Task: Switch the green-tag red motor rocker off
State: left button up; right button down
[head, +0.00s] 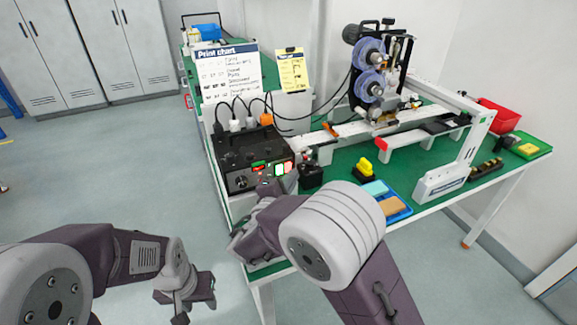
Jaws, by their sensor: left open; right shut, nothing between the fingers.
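The black control box (240,152) stands at the left end of the green-topped bench. Its front panel carries a round knob, a small green-marked display or label, and lit red rockers (283,168) at the right. I cannot make out which rocker has the green tag, or its position. My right gripper (279,182) is shut and empty, close in front of the rockers and partly covering the panel's lower right. I cannot tell whether it touches a rocker. My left gripper (193,300) is open and empty, low over the floor, left of the bench and well apart from the box.
Floor at left is clear.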

jog(key=shift+w, duration=0.1)
jog(key=shift+w+a, duration=0.15)
jog(key=shift+w, duration=0.2)
jog(key=shift+w+a+r, duration=0.1)
jog(key=shift+w, duration=0.2)
dwell(0.7)
jog(key=shift+b, duration=0.3)
jog(key=shift+s+d+b, duration=0.25)
jog(key=shift+s+b, duration=0.25)
jog(key=shift+s, duration=0.25)
